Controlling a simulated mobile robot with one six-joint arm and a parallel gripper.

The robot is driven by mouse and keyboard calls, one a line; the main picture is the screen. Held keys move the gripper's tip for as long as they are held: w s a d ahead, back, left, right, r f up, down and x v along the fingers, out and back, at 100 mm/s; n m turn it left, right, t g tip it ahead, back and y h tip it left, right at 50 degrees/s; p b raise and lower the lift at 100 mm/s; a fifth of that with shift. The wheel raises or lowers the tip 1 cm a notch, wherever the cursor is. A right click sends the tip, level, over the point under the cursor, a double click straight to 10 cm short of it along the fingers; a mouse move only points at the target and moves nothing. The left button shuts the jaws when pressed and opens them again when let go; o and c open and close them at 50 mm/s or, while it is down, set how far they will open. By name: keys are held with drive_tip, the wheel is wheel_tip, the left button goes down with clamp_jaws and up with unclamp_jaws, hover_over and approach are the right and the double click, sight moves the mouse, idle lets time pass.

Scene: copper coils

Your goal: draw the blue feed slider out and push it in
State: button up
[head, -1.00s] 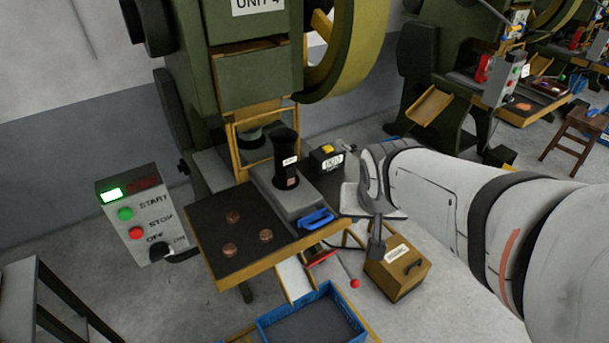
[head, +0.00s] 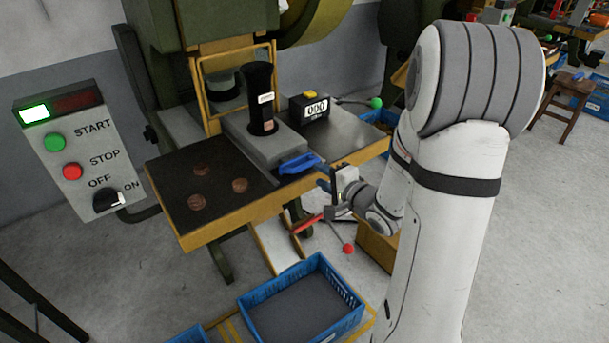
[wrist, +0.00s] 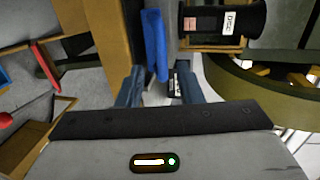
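The blue feed slider handle (head: 299,163) sticks out at the front end of the grey feed block (head: 262,143) on the press table. My gripper (head: 324,180) is just right of and in front of the handle, seen partly from the side. In the wrist view the fingers of my gripper (wrist: 160,80) are spread apart and empty. The blue handle (wrist: 155,45) appears beyond the fingertips, roughly in line with the gap. I cannot tell whether any finger touches it. The black disc tube (head: 260,98) stands upright on the feed block.
Several copper coils (head: 199,170) lie on the dark table top at left. A counter box (head: 309,108) stands behind the slider. A red lever (head: 308,223) and a blue crate (head: 302,302) are below the table edge. The START/STOP panel (head: 80,150) is at far left.

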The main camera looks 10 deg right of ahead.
sight(307, 167)
drive_tip(key=b+x, duration=0.1)
drive_tip(key=x, duration=0.6)
drive_tip(key=shift+w+a, duration=0.15)
drive_tip(key=shift+w, duration=0.25)
clamp_jaws()
